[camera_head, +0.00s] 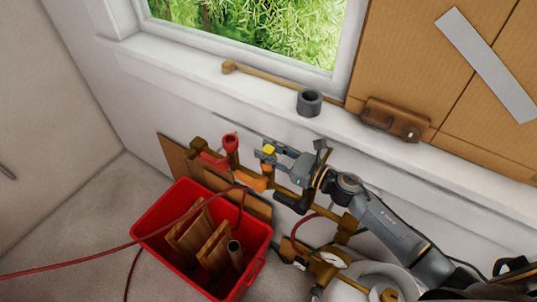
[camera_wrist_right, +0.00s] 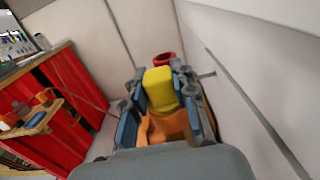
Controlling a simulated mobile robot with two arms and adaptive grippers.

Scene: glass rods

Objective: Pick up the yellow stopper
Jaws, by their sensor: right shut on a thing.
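The yellow stopper (camera_head: 268,150) is a small yellow block near the wall below the window sill. In the wrist view the yellow stopper (camera_wrist_right: 160,88) sits between the two fingers of my right gripper (camera_wrist_right: 159,95), which is shut on it. My right gripper (camera_head: 272,154) reaches in from the right in the head view. An orange part (camera_wrist_right: 165,127) shows just below the stopper; I cannot tell whether they touch. My left gripper is not in view.
A red bin (camera_head: 150,222) with wooden pieces stands on the floor below. A red cup-like piece (camera_head: 231,143) is close left of the gripper. A dark grey ring (camera_head: 309,103) stands on the window sill (camera_head: 200,68). A red hose (camera_head: 105,248) crosses the bin.

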